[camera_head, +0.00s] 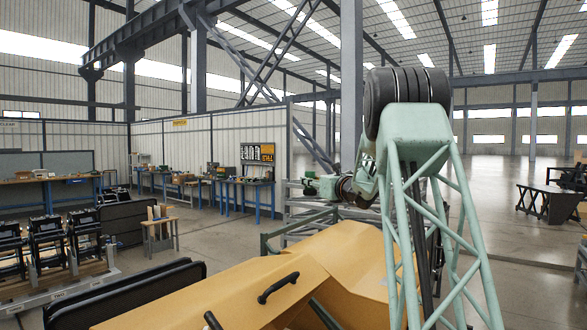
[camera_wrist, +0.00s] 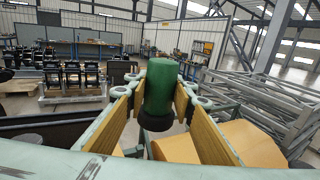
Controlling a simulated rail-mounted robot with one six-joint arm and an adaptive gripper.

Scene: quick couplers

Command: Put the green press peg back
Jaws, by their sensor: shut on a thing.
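The green press peg (camera_wrist: 160,82) is a green cylinder with a dark lower end. In the wrist view it stands between the two yellow-lined fingers of my gripper (camera_wrist: 158,95), which is shut on it. In the head view my gripper (camera_head: 311,187) is small, at the end of my arm near the middle, pointing left. I cannot clearly make out the peg there. Where the peg belongs cannot be told from these views.
Black machines (camera_head: 45,242) stand in a row on a low stand at the left; they also show in the wrist view (camera_wrist: 72,76). A small wooden table (camera_head: 161,228) stands near them. Blue-legged workbenches (camera_head: 245,190) line the wall. Grey metal frames (camera_wrist: 270,108) stand at the right of the wrist view.

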